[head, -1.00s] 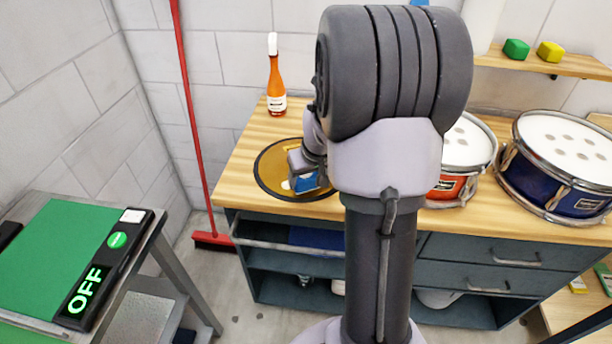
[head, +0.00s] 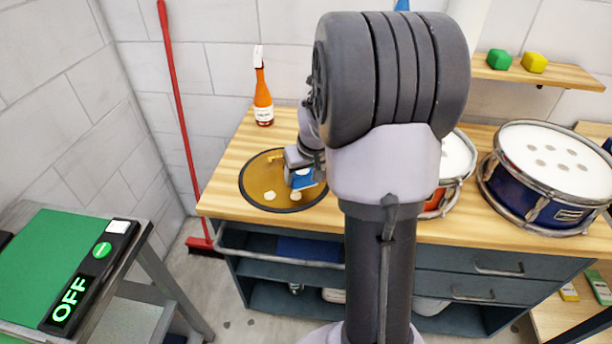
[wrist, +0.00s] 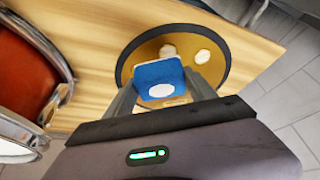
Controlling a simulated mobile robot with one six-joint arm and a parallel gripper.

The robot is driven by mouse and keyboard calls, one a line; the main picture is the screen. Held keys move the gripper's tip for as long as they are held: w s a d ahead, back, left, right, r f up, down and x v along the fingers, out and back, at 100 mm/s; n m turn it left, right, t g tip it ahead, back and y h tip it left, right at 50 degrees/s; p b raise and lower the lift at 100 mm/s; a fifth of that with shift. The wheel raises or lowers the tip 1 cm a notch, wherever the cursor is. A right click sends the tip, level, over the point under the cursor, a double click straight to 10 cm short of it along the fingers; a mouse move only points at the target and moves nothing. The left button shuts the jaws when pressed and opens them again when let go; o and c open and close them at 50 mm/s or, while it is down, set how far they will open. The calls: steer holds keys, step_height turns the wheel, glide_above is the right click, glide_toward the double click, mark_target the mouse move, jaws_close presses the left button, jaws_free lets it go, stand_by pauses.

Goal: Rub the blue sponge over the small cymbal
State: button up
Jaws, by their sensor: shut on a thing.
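The small cymbal (head: 256,180) is a golden disc with a dark rim, lying on the wooden bench top; it also shows in the wrist view (wrist: 185,38). Pale spots (head: 270,196) are on its face. My gripper (head: 299,174) is over the right part of the cymbal, shut on the blue sponge (head: 307,181). In the wrist view the sponge (wrist: 158,72) sits between the fingers, with a white oval on its face. Whether its underside touches the cymbal is hidden.
A red drum (head: 436,203) and a blue drum (head: 540,185) stand to the right. A red broom (head: 182,130) leans at the left. A green-topped table (head: 45,250) is at front left.

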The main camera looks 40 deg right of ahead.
steer(key=shift+r+p, duration=1.6)
steer(key=shift+r, duration=0.65)
